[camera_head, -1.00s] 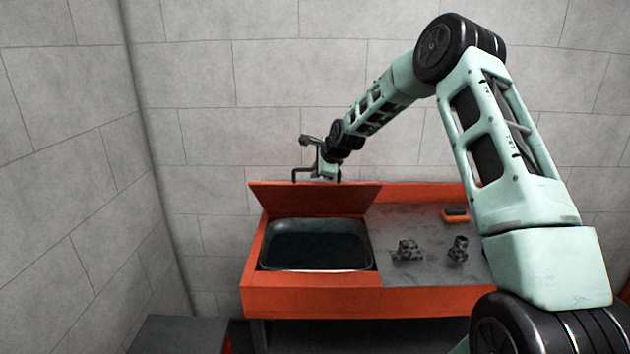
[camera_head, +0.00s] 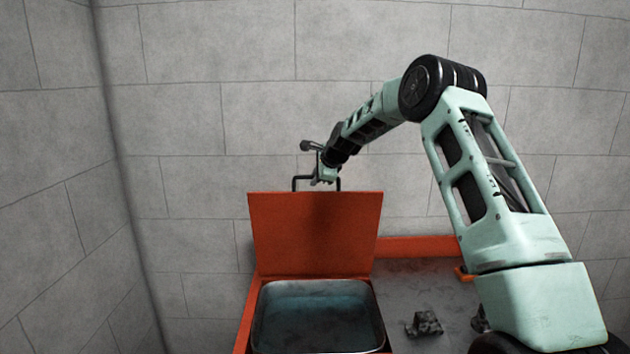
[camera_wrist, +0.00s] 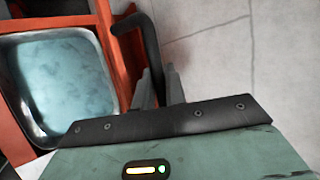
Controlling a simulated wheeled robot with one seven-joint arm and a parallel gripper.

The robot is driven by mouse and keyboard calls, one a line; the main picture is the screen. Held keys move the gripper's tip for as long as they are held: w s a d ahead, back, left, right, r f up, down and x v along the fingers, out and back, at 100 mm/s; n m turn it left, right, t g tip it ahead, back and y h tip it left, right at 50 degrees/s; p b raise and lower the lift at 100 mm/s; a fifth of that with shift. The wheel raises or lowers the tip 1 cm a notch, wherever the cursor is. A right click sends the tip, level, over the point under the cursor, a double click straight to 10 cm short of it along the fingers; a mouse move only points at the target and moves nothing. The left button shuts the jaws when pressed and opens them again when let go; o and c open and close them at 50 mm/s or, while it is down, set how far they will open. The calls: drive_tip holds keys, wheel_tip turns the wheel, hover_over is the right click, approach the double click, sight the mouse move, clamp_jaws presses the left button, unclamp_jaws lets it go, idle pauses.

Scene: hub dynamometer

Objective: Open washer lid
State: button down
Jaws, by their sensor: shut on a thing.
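The washer's orange lid (camera_head: 315,232) stands raised, close to upright, at the back of the basin. A black bar handle (camera_head: 297,182) sticks up from its top edge. My gripper (camera_head: 322,178) is at this handle, above the lid. In the wrist view my gripper (camera_wrist: 160,88) is shut on the black handle (camera_wrist: 140,35), its fingers on either side of the bar. The open metal basin (camera_head: 318,312) with bluish liquid shows below the lid, and also at the left of the wrist view (camera_wrist: 60,80).
A grey worktop (camera_head: 410,285) lies right of the basin, with a dark metal part (camera_head: 425,323) on it. An orange object (camera_head: 463,273) is partly hidden by my arm. A grey block wall (camera_head: 220,60) stands close behind the washer.

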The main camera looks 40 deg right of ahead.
idle(0.3)
drive_tip(key=c, duration=1.5)
unclamp_jaws()
drive_tip(key=shift+w+f, duration=0.1)
drive_tip(key=shift+o, duration=0.2)
drive_tip(key=b+v, duration=0.6)
drive_tip(key=v, duration=1.1)
drive_tip(key=shift+b, duration=0.3)
